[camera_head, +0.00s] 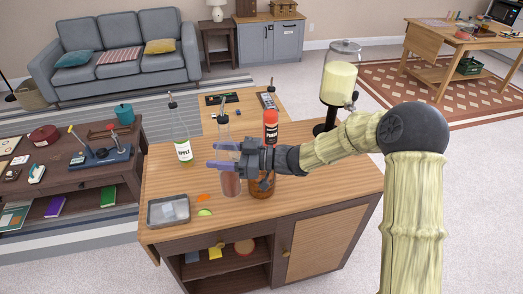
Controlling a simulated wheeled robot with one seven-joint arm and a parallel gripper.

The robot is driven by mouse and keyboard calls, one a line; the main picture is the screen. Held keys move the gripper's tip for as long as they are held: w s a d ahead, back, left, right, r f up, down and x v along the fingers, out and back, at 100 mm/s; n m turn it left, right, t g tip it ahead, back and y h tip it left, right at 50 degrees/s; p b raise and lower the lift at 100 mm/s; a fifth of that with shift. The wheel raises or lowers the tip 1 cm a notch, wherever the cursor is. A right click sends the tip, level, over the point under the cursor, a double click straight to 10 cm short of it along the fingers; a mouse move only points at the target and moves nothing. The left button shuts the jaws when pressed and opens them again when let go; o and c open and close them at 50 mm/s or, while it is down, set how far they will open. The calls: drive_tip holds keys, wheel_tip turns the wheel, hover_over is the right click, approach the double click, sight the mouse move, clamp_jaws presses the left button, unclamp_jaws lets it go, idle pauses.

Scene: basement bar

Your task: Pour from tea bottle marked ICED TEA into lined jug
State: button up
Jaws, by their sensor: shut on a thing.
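My gripper (218,155) reaches left over the wooden bar counter, its purple fingers shut around a clear bottle (230,184) with a dark pourer and pinkish-brown liquid. The bottle looks nearly upright. No ICED TEA mark can be read on it; my gripper covers part of it. I cannot tell whether its base touches the counter. Just right of it, an amber-coloured vessel (262,188) is partly hidden behind my gripper. I cannot make out lines on it, nor tell if it is the lined jug or the lower part of the red-labelled bottle (271,125) above.
An APPLE bottle (183,140) stands left on the counter (310,200). A grey tray (150,211) with clear pieces lies at the front left, near orange and green slices. A drink dispenser (340,80) stands at the back right. The counter's front right is clear.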

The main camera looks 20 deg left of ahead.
sight(219, 146)
wheel_tip(219, 146, up, 4)
drive_tip(key=shift+f+p, duration=0.25)
drive_tip(key=shift+p, duration=0.8)
drive_tip(key=shift+f, duration=0.1)
